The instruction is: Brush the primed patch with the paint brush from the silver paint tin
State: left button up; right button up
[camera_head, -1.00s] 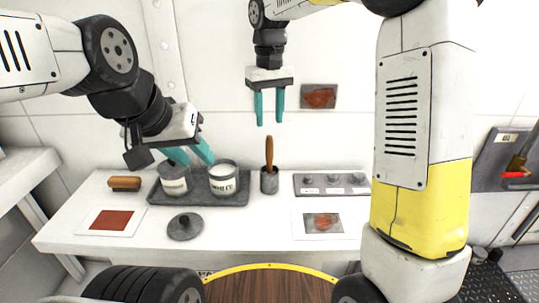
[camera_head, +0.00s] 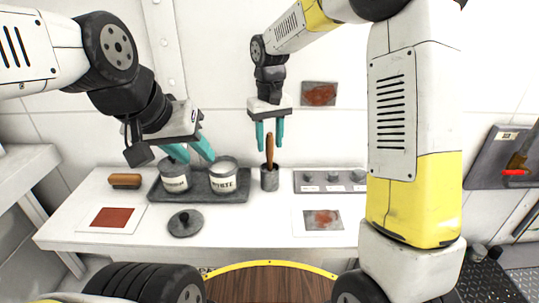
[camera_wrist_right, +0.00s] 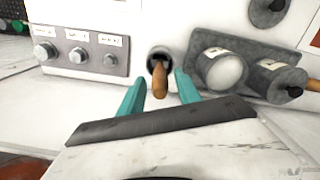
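The paint brush (camera_head: 269,147) stands handle up in a grey cup (camera_head: 269,180). My right gripper (camera_head: 270,133) is open just above the cup, its teal fingers on either side of the handle; the right wrist view shows the handle (camera_wrist_right: 159,82) between them, with gaps. Two tins stand on a dark tray (camera_head: 242,193). The right tin (camera_head: 223,181) is labelled WHITE and open. The left tin (camera_head: 175,180) has an unreadable label and appears lidded. My left gripper (camera_head: 190,150) is open above the left tin. A plain red-brown square (camera_head: 112,218), possibly the primed patch, lies on the bench at left.
A loose lid (camera_head: 185,223) lies in front of the tray. A wooden-backed brush (camera_head: 125,181) lies at left. A knob panel (camera_head: 330,181) stands right of the cup. Rusty patches show on the wall (camera_head: 319,94) and bench (camera_head: 323,219). The bench's front middle is clear.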

grip_shut()
jog(key=shift+r, duration=4.5)
